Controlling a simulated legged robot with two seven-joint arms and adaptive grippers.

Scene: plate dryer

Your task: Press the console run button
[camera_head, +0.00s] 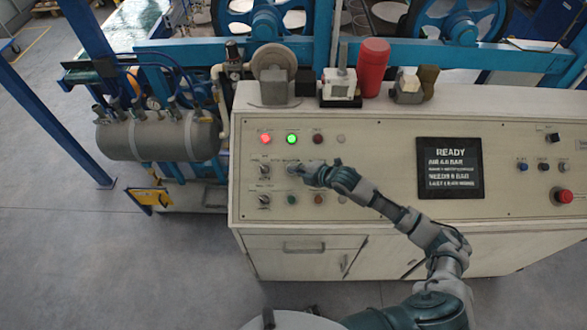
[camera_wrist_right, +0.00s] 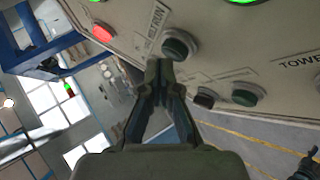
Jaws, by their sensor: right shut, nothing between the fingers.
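The console (camera_head: 375,135) has a sloped beige panel with lamps, knobs and buttons. My right gripper (camera_head: 296,170) is shut and empty at the left part of this panel, over the row below the lamps. In the right wrist view its closed fingertips (camera_wrist_right: 158,64) are close beside a dark green round button (camera_wrist_right: 180,45). I cannot tell whether they touch it. A dark gripper-like shape (camera_wrist_right: 308,165) at the lower right may be my left gripper.
A red lamp (camera_head: 265,138) and a green lamp (camera_head: 291,138) are lit. The display (camera_head: 450,168) reads READY. A red mushroom button (camera_head: 563,196) sits at the far right. A red cylinder (camera_head: 372,68) and other items stand on the console's top ledge.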

